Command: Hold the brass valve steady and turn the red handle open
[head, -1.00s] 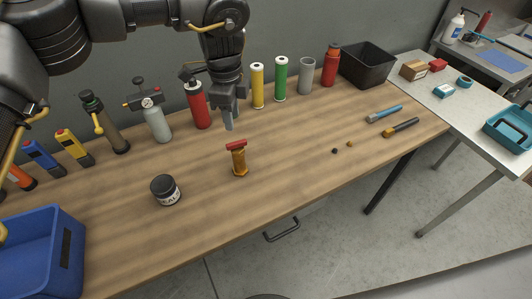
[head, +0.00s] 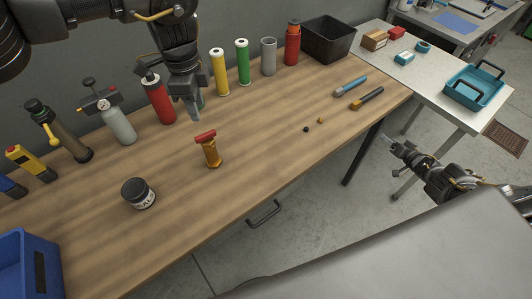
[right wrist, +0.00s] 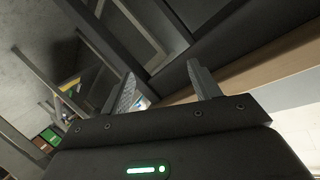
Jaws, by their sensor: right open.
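The brass valve (head: 212,154) stands upright on the wooden bench, with its red handle (head: 205,136) lying across the top. My left gripper (head: 195,117) points down above the bench, behind and slightly left of the valve, apart from it. Its fingers are seen nearly edge-on, so any gap is unclear. My right gripper (head: 390,142) is beyond the bench's front edge at the right, far from the valve. In the right wrist view its fingers (right wrist: 163,80) are spread with nothing between them; the valve is not visible there.
A dark-lidded jar (head: 138,193) stands left of the valve and a blue bin (head: 22,262) at the lower left. Cylinders and bottles line the back, including a red one (head: 158,100). The bench around the valve is clear.

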